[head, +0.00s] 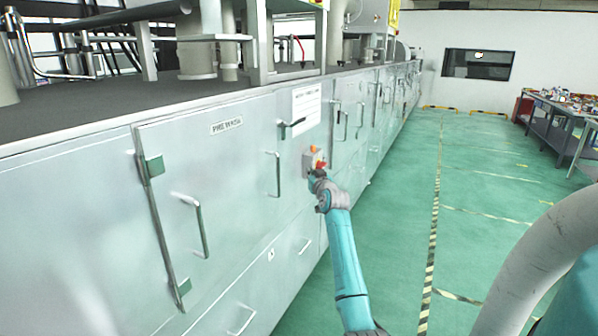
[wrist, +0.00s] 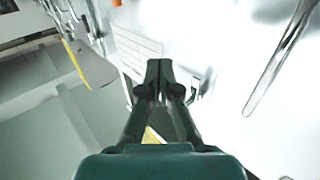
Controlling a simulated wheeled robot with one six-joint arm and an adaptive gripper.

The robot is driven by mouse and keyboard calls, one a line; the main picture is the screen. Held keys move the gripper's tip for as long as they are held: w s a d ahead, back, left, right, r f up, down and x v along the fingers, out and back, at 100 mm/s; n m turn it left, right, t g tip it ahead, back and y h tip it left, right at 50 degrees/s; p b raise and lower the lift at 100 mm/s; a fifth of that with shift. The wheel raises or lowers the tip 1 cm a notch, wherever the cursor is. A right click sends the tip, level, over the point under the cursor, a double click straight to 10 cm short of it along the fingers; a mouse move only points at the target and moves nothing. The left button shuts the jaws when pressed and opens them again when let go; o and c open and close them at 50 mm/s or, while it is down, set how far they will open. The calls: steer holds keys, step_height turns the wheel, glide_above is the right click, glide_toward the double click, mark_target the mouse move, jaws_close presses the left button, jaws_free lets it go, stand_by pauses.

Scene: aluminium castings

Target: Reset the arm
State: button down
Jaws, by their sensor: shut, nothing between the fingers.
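My teal arm reaches forward in the head view toward the front of a long metal cabinet (head: 95,210). Its end is beside a small grey switch box with a red and orange knob (head: 316,158). In the wrist view my gripper (wrist: 159,68) is shut, its dark fingertips together, with nothing held. The fingers point toward the pale cabinet front. In the head view the gripper's tips are small and close to the switch box; I cannot tell whether they touch it.
The cabinet has a PRE WASH door with handles (head: 200,225). A metal handle (wrist: 280,60) shows at the right of the wrist view. Green floor (head: 400,180) with striped tape is clear to the right. A cluttered table (head: 560,112) stands far right.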

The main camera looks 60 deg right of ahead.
steer(key=shift+s, duration=1.3)
